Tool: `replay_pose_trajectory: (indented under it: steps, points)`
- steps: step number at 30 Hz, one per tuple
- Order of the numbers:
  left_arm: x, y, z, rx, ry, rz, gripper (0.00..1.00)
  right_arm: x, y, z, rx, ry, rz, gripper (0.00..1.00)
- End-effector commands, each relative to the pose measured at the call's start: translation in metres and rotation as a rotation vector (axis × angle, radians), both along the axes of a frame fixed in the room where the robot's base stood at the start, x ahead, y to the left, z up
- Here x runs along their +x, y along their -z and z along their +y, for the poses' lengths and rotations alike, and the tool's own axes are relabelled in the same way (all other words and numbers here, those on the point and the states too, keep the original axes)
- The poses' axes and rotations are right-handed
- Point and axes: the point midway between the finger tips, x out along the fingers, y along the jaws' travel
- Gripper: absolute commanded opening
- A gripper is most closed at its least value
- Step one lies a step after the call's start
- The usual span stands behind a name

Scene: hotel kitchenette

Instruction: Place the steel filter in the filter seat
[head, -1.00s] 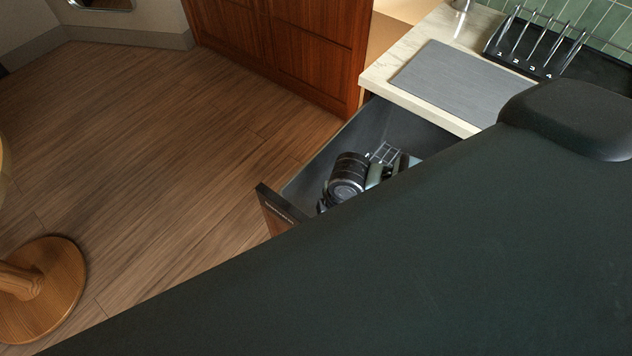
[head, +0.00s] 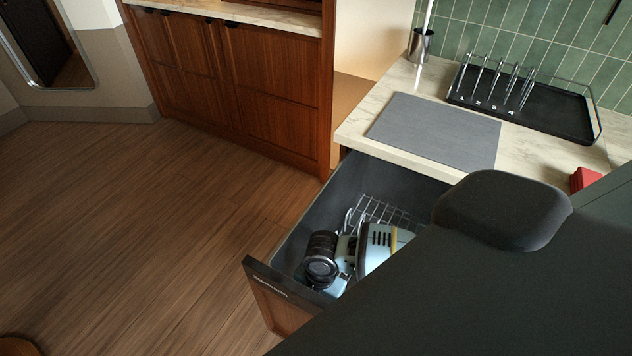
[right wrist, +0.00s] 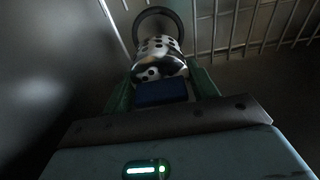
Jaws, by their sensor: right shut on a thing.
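In the right wrist view, my right gripper (right wrist: 160,72) is shut on a shiny part with dark round holes (right wrist: 158,46), which looks like the steel filter. A dark ring (right wrist: 161,12) shows at its far end; I cannot tell whether it is the filter's rim. In the head view, what looks like my light-blue right gripper body (head: 378,246) is down inside the open drawer (head: 350,190), but its fingertips and the filter are hidden there. I cannot make out a filter seat. My left gripper is not in view.
A wire rack (head: 372,209) lies in the drawer. On the counter (head: 425,80) are a grey mat (head: 437,130), a black tray with upright wires (head: 560,118), a steel cup (head: 420,45) and a red object (head: 584,179). My own dark body hides the lower right. Open floor is left.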

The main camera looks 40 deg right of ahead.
Motion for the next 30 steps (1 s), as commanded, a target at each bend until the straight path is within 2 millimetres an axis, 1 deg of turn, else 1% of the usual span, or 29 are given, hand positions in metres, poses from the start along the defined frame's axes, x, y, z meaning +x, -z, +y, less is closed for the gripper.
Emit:
replay_pose_trajectory:
  steps: [1, 3, 6, 14, 18, 22, 30]
  points:
    - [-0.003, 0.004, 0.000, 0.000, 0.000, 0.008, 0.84, -0.002, 0.013, 0.001, 0.002, 0.001, 0.006, 0.35]
    - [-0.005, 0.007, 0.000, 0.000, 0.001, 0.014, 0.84, -0.002, 0.025, 0.001, 0.000, 0.001, 0.006, 0.35]
    - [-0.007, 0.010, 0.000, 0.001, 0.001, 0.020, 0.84, -0.001, 0.036, 0.001, 0.001, 0.002, 0.004, 0.35]
    - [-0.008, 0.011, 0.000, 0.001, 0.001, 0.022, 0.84, 0.000, 0.043, 0.001, 0.001, 0.001, 0.000, 0.35]
    - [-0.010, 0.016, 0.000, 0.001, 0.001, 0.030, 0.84, -0.001, 0.062, 0.001, 0.000, 0.003, 0.003, 0.35]
    - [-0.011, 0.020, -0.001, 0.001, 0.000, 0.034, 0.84, -0.001, 0.075, 0.000, 0.000, 0.002, 0.001, 0.35]
    - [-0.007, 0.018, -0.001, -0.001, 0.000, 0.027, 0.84, 0.000, 0.077, 0.000, -0.001, 0.001, -0.001, 0.35]
